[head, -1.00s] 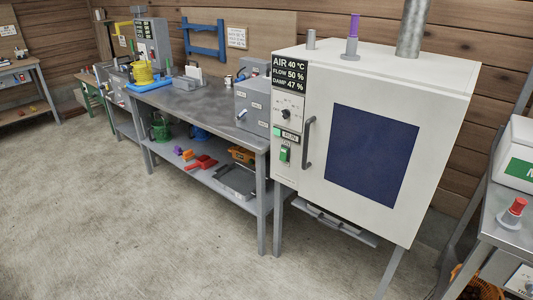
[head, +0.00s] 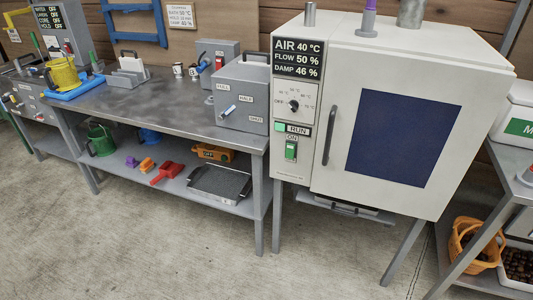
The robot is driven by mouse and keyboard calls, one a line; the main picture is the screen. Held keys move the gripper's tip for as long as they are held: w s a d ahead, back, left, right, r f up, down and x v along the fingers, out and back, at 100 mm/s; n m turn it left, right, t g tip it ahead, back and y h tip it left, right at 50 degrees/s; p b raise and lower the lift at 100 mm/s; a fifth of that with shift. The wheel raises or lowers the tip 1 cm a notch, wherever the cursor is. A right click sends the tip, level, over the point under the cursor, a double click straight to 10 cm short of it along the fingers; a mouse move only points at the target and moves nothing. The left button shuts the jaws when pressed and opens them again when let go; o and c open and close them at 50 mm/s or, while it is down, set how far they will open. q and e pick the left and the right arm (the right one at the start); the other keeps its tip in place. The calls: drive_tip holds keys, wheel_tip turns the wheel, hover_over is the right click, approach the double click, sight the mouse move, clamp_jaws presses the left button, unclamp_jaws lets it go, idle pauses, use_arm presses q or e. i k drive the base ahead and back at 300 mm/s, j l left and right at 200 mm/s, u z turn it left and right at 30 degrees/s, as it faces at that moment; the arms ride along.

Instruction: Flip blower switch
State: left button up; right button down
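The white cabinet dryer (head: 340,60) stands right of centre with its door shut. Its left panel carries a display (head: 298,58) reading AIR 40 °C, FLOW 50 %, DAMP 46 %. Below it are a black dial (head: 294,106) and a green lamp marked RUN (head: 280,127). Under these is a green switch (head: 291,150) with ON above it; no label naming it as the blower is readable. Neither of my grippers is in view.
A grey workbench (head: 175,100) stands left of the dryer, with a grey lidded box (head: 243,98) close beside the panel. At right are another table (head: 515,160) and an orange basket (head: 470,243) below it. The floor in front is clear.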

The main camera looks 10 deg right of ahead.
sight(290, 149)
drive_tip(key=i+j, duration=0.15)
drive_tip(key=j, duration=0.15)
drive_tip(key=i+j+z, duration=0.1)
drive_tip(key=j, duration=0.2)
drive_tip(key=i+j, duration=0.15)
drive_tip(key=j, duration=0.15)
drive_tip(key=i+j, duration=0.1)
drive_tip(key=j, duration=0.2)
drive_tip(key=z, duration=0.05)
